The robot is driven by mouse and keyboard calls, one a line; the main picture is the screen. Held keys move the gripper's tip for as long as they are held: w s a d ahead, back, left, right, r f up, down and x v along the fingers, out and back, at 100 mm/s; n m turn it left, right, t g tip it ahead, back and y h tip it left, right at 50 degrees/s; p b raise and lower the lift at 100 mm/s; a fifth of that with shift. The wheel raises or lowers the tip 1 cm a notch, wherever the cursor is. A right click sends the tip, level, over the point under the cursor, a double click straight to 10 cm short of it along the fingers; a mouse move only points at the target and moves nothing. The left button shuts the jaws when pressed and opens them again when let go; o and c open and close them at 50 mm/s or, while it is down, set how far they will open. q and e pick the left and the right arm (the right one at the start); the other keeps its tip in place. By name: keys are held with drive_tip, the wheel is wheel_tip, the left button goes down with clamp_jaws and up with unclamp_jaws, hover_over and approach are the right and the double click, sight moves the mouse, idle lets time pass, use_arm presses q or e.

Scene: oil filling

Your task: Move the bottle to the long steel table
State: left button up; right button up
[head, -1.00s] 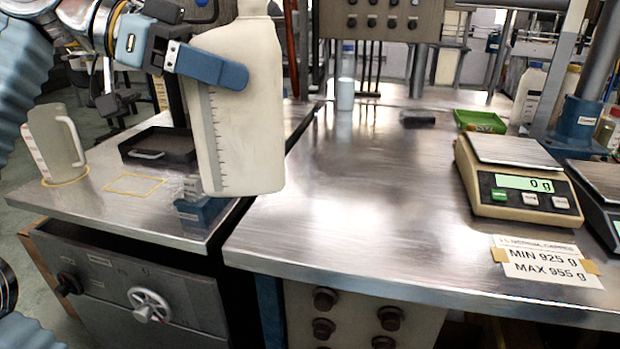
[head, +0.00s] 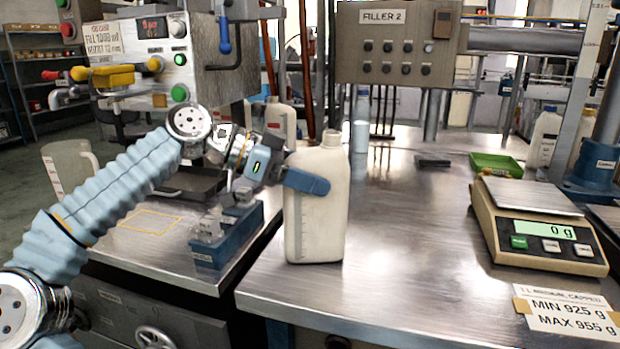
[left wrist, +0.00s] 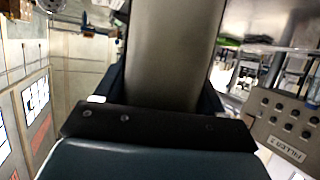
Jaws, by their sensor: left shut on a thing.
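The white bottle (head: 319,215) is upright, open at the top with no cap showing, with a scale along its side. In the head view it is at the left front part of the long steel table (head: 420,240). Its base appears at the tabletop; I cannot tell whether it touches. My left gripper (head: 305,181) is shut on the bottle's upper body, coming in from the left. In the left wrist view the bottle (left wrist: 175,50) fills the middle between the fingers. My right gripper is not in view.
A scale (head: 535,225) reading 0 g stands at the right, with a weight-limit card (head: 570,313) before it. A green tray (head: 497,165) and a dark object lie farther back. A jug (head: 70,170) and a blue holder (head: 228,235) are on the left table. The middle of the long table is clear.

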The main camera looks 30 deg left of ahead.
use_arm(q)
drive_tip(key=o, duration=1.3)
drive_tip(key=shift+f, duration=0.1)
drive_tip(key=p+v, duration=0.1)
drive_tip(key=v, duration=1.1)
